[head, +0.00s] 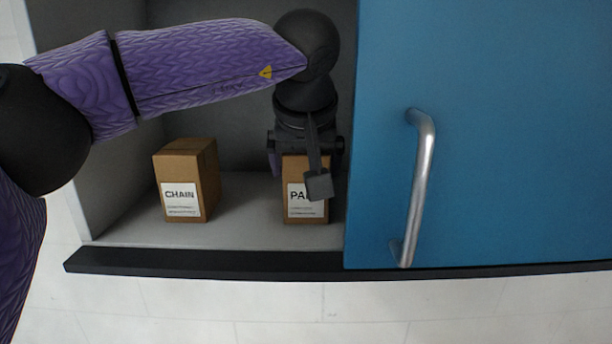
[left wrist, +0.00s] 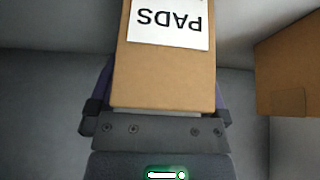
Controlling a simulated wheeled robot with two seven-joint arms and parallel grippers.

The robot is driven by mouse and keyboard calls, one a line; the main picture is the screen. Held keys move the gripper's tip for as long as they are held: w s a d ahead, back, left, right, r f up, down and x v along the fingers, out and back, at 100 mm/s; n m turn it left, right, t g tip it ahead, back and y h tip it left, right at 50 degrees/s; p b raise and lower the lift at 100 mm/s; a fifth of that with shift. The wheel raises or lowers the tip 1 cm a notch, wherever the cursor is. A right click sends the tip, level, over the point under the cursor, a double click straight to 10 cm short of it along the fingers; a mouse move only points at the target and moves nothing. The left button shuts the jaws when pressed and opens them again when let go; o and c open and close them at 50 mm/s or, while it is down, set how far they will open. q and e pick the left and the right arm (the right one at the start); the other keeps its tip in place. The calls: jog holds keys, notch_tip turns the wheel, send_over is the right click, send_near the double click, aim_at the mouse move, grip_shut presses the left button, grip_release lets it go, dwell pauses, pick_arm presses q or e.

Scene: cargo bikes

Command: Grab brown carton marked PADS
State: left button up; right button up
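The brown carton marked PADS (head: 306,211) stands upright on the cabinet floor, just left of the blue door. Its white label is partly covered by a dark part of my wrist in the head view. In the left wrist view the carton (left wrist: 164,82) fills the middle, its label upside down. My left gripper (head: 306,165) is over the carton from above and behind its front face. Its fingers are spread wide, one on each side of the carton; firm contact does not show. My right gripper is in neither view.
A brown carton marked CHAIN (head: 182,200) stands to the left, with a clear gap between the two. The blue door (head: 490,130) with its metal handle (head: 420,185) covers the right side. The cabinet's side wall is at the left, and a dark ledge (head: 200,262) runs along the front.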

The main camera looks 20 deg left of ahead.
pick_arm(q)
jog(key=c, duration=1.1)
jog(key=shift+w+r, duration=0.1)
jog(key=shift+c, duration=0.2)
